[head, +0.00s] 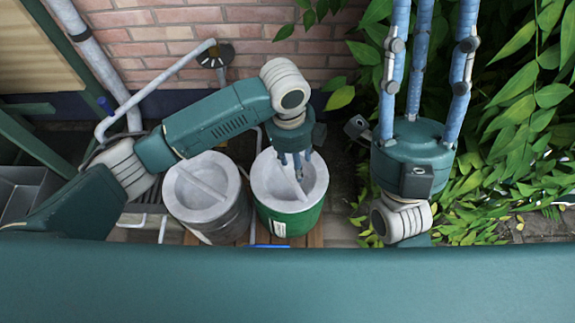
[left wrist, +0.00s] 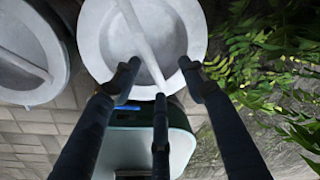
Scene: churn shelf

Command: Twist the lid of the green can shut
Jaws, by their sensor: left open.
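The green can (head: 297,222) stands upright at the centre of the head view. Its pale grey lid (head: 268,178) sits on top, with a straight raised bar across it. The lid also fills the top of the left wrist view (left wrist: 105,50), where the bar (left wrist: 142,42) runs diagonally. My left gripper (head: 297,170) points down over this lid. In the left wrist view its fingers (left wrist: 160,78) are apart, on both sides of the bar; contact cannot be told. My right gripper (head: 425,55) is raised at right, fingers pointing up, tips out of frame.
A grey can (head: 228,222) with a similar barred lid (head: 190,205) stands close on the left of the green can. A brick wall (head: 150,45) with a pipe (head: 165,80) is behind. Leafy plants (head: 520,120) fill the right. A metal sink (head: 20,195) is at far left.

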